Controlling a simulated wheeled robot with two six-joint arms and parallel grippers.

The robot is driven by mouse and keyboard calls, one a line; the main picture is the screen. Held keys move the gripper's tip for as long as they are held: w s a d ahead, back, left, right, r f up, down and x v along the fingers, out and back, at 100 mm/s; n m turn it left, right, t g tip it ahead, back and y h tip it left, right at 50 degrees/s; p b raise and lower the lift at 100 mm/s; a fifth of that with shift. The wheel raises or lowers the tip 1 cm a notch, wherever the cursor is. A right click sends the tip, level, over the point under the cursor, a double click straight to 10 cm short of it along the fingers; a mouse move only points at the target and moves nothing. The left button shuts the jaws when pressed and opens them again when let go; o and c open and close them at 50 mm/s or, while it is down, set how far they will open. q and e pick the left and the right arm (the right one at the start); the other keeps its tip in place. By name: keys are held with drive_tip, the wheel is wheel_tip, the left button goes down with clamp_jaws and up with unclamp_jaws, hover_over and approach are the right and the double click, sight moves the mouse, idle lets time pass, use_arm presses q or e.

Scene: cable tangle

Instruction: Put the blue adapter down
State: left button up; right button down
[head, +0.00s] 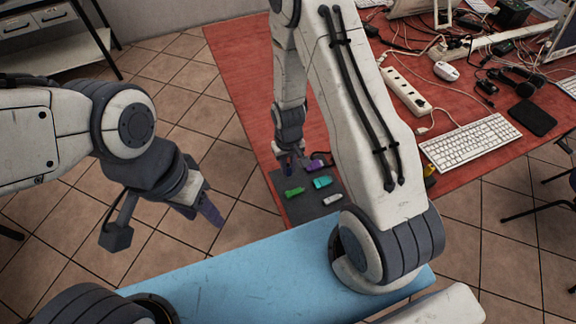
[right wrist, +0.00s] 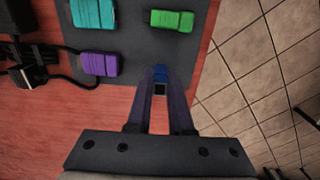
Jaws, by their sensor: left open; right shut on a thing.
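The blue adapter (right wrist: 160,74) sits between the fingertips of my right gripper (right wrist: 160,88) in the right wrist view. My right gripper (head: 290,158) is shut on it at the edge of the dark grey mat (head: 297,211). I cannot tell whether the adapter touches the surface. The fingers hide part of it. A green adapter (head: 294,192), a teal adapter (head: 322,182) and a white adapter (head: 333,199) lie on the mat, with a purple adapter (head: 315,164) near its far edge. My left gripper (head: 211,213) is open and empty, over the tiled floor.
Black cables and a dark plug (right wrist: 28,75) lie beside the purple adapter. A light blue surface (head: 230,270) is in front.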

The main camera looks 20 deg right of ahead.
sight(288, 166)
drive_tip(key=shift+f, duration=0.2)
drive_tip(key=c, duration=0.8)
unclamp_jaws()
drive_tip(key=shift+r, duration=0.15)
wheel_tip(288, 166, up, 12)
drive_tip(key=f, duration=0.1)
drive_tip(key=s+a+r+n, duration=0.3)
drive_tip(key=s+a+r, duration=0.5)
drive_tip(key=a+r, duration=0.15)
drive_tip(key=s+a+r+n, duration=0.1)
drive_tip(key=s+r, duration=0.1)
drive_tip(key=s, duration=0.1)
drive_tip(key=s+a+r+n, duration=0.1)
drive_tip(key=s+r, duration=0.1)
drive_tip(key=s, duration=0.2)
drive_tip(key=s+a+r+n+y, duration=0.1)
drive_tip(key=s+r+n, duration=0.1)
drive_tip(key=s, duration=0.2)
drive_tip(key=shift+s+b, duration=0.1)
drive_tip(key=shift+b, duration=0.2)
